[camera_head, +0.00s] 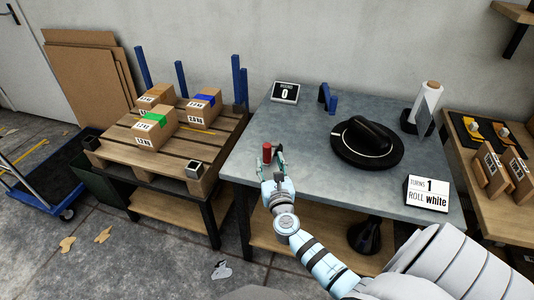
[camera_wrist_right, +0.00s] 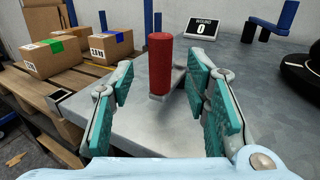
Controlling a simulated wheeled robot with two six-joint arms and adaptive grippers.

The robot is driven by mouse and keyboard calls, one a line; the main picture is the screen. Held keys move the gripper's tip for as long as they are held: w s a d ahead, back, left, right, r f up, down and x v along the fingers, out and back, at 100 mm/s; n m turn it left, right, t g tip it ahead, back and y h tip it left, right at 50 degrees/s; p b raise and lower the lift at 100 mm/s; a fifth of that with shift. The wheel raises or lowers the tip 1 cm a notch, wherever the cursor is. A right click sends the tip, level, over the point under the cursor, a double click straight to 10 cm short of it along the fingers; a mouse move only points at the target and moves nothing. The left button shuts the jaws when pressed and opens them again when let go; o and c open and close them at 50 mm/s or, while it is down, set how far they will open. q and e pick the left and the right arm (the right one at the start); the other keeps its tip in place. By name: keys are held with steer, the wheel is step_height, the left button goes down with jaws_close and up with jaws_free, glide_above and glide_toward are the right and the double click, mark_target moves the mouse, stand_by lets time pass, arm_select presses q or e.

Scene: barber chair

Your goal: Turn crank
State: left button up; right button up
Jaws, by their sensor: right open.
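The crank shows a red upright handle (camera_head: 267,152) at the left front of the grey table. In the right wrist view the red handle (camera_wrist_right: 160,64) stands on a grey crank arm (camera_wrist_right: 172,82). My right gripper (camera_head: 270,172) is open, and in its wrist view the teal-padded fingers (camera_wrist_right: 165,82) stand left and right of the handle, which appears beyond the fingertips. I cannot tell any contact. A counter display (camera_head: 285,92) reads 0. A sign (camera_head: 428,193) reads "TURNS 1 ROLL white". My left gripper is not in view.
A black round device (camera_head: 367,143) stands mid-table, with a blue bracket (camera_head: 327,98) behind it. A white roll (camera_head: 427,105) stands at the back right. A pallet (camera_head: 125,142) with several boxes is at left. The table (camera_head: 240,165) is bare around the handle.

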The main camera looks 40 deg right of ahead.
mark_target(268, 155)
steer(key=b+x, duration=0.1)
steer(key=x, duration=0.5)
jaws_close()
